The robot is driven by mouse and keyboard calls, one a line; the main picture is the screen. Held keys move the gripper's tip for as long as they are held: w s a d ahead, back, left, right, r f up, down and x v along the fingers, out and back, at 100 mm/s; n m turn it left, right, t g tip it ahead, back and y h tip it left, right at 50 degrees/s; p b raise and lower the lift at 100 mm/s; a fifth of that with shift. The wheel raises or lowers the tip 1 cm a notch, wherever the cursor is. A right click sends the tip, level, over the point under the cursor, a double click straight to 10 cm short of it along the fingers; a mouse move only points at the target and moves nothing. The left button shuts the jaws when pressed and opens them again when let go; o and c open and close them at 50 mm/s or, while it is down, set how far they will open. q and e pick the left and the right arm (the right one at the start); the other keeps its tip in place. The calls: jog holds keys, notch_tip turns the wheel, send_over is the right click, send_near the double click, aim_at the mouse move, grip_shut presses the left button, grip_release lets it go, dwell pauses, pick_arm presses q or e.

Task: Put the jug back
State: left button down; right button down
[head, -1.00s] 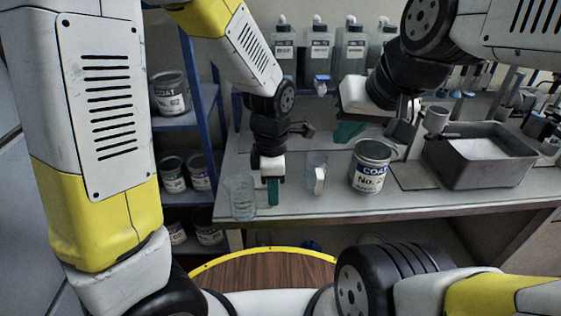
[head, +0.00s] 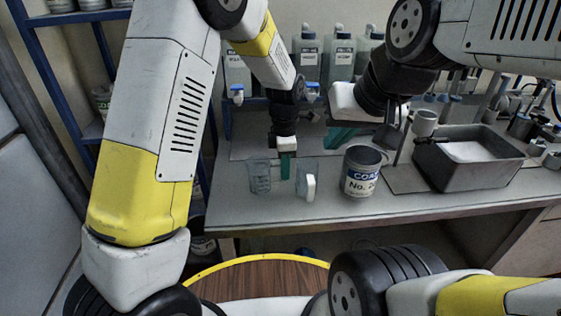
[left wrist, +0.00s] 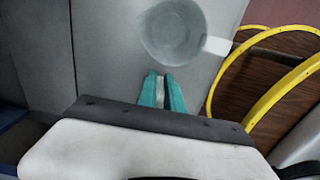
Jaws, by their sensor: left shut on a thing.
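A clear graduated jug (head: 260,177) is at the left part of the bench, just left of my left gripper (head: 286,172). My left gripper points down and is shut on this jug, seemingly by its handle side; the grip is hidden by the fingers. In the left wrist view the teal fingertips (left wrist: 161,92) are close together with a thin pale piece between them. A second clear jug with a white handle (head: 306,180) stands just right of the left gripper, apart from it; it also shows in the left wrist view (left wrist: 175,35). My right gripper (head: 340,137) hangs behind the can, its jaw gap unclear.
An open coating can (head: 362,174) stands right of the second jug. A grey metal tub (head: 470,178) is further right, with a white cup (head: 425,122) by its rim. Labelled bottles (head: 340,57) line the back. The bench front (head: 290,215) is clear.

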pick_arm(q)
jog(key=shift+f, duration=1)
jog(key=shift+f, duration=0.1)
jog(key=c, duration=1.5)
grip_release()
notch_tip(320, 180, up, 12)
jog(key=shift+a+r, duration=0.1)
jog(key=shift+r, duration=0.05)
jog(key=s+a+r+m+t+h, duration=0.1)
jog(key=s+a+r+m, duration=0.2)
jog(key=a+r+m, duration=0.35)
jog(key=s+a+r+m+t, duration=0.1)
jog(key=s+a+m, duration=0.3)
jog(key=s+a, duration=0.1)
jog(key=s+a+r+m+t, duration=0.2)
jog(key=s+a+m, duration=0.2)
jog(key=s+a, duration=0.1)
jog(key=s+a+r+m+t+h, duration=0.1)
jog(key=s+a+r+m+t, duration=0.1)
jog(key=s+a+m, duration=0.2)
jog(key=shift+s+a+r, duration=0.15)
jog(key=shift+s+a, duration=0.1)
jog(key=shift+s, duration=0.45)
jog(key=shift+s+a+r, duration=0.1)
jog(key=shift+s+a, duration=0.1)
jog(key=shift+s, duration=0.45)
